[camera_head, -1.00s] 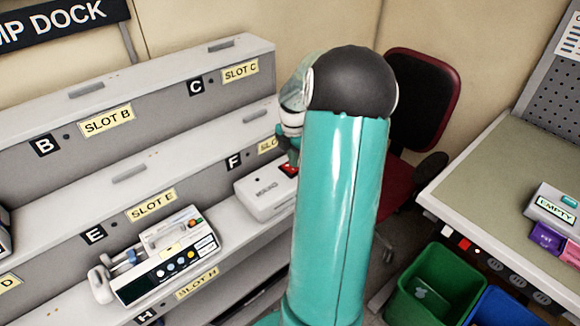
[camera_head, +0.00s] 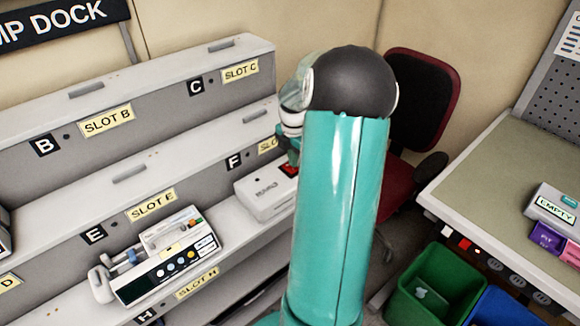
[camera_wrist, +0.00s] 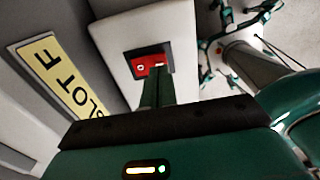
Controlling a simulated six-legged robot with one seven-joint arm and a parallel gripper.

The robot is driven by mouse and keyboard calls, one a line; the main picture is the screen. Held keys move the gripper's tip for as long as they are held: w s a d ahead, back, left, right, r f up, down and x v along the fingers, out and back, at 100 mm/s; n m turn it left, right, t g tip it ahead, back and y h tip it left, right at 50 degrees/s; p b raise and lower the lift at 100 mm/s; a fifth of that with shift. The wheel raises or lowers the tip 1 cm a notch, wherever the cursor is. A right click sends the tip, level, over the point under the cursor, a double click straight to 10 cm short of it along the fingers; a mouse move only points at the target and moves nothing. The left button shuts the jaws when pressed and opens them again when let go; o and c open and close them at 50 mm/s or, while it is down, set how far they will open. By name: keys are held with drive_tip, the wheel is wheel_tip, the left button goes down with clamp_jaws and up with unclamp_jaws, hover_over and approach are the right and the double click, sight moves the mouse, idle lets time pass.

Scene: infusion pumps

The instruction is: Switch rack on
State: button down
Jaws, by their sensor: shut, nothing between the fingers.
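A white power box (camera_head: 262,194) sits on the middle shelf by the F label, partly hidden behind my arm. Its red switch (camera_head: 289,169) shows at the box's right end. In the wrist view the red rocker switch (camera_wrist: 142,63) is set in a dark frame on the white box (camera_wrist: 115,42), with a round mark on its left part. My gripper (camera_wrist: 158,75) is shut and empty, its green fingertips over the right part of the switch. I cannot tell whether they touch it.
The rack (camera_head: 60,120) has stepped shelves with slot labels. A pump (camera_head: 165,255) stands in slot E. A dark red chair (camera_head: 425,100) is behind my arm. At right are a workbench (camera_head: 480,175) and a green bin (camera_head: 435,285).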

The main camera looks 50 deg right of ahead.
drive_tip(key=shift+f, duration=0.9)
idle(0.8)
drive_tip(key=shift+r, duration=3.5)
